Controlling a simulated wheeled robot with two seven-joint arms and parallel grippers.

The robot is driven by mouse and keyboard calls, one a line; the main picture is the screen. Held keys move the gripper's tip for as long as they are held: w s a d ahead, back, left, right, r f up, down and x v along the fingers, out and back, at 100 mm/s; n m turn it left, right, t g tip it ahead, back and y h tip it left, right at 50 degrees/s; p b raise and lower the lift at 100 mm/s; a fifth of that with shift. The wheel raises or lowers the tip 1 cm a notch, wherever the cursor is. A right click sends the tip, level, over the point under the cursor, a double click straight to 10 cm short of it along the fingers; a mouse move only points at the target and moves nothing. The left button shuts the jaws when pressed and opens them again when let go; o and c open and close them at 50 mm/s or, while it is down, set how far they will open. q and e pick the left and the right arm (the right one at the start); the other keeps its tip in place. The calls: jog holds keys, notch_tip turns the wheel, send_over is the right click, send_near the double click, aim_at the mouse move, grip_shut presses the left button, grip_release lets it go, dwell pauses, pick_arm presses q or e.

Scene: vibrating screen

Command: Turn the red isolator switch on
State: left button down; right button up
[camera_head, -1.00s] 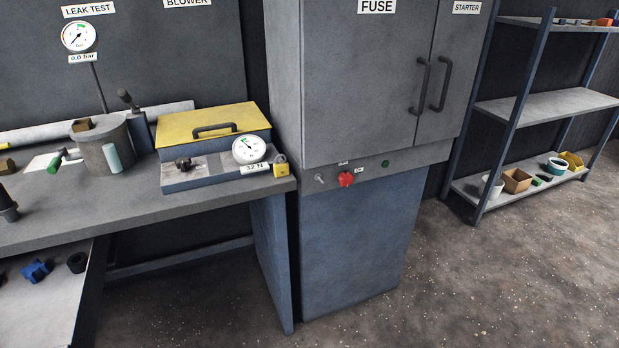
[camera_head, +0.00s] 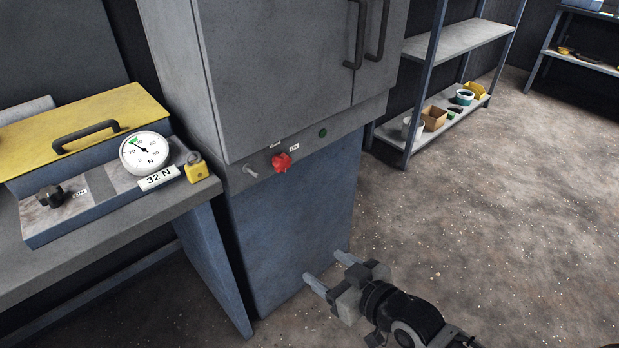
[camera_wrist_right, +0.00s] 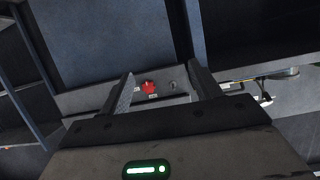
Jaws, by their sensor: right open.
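My left gripper is not in view.
A workbench (camera_head: 120,257) with a yellow-lidded box (camera_head: 85,120), a dial gauge (camera_head: 145,152) and a yellow padlock (camera_head: 196,170) stands left of the cabinet (camera_head: 270,80). A shelf rack (camera_head: 455,45) with small bins stands behind right. The floor on the right is clear.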

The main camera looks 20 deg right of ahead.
aim_at(285, 165)
jog(key=w+d+r+t+y+b, duration=0.2)
jog(key=w+d+r+t+b, duration=0.25)
jog(key=w+r, duration=0.4)
jog(key=shift+n+g, duration=0.3)
jog(key=shift+g, duration=0.05)
jog(key=x, duration=0.5)
jog(key=d+f+x, duration=0.1)
jog(key=x, duration=0.5)
jog(key=f+x, duration=0.1)
jog(key=x, duration=0.4)
jog(key=shift+w+f+b, duration=0.1)
jog(key=shift+w+b, duration=0.2)
jog(key=shift+w, duration=0.25)
jog(key=c, duration=0.9)
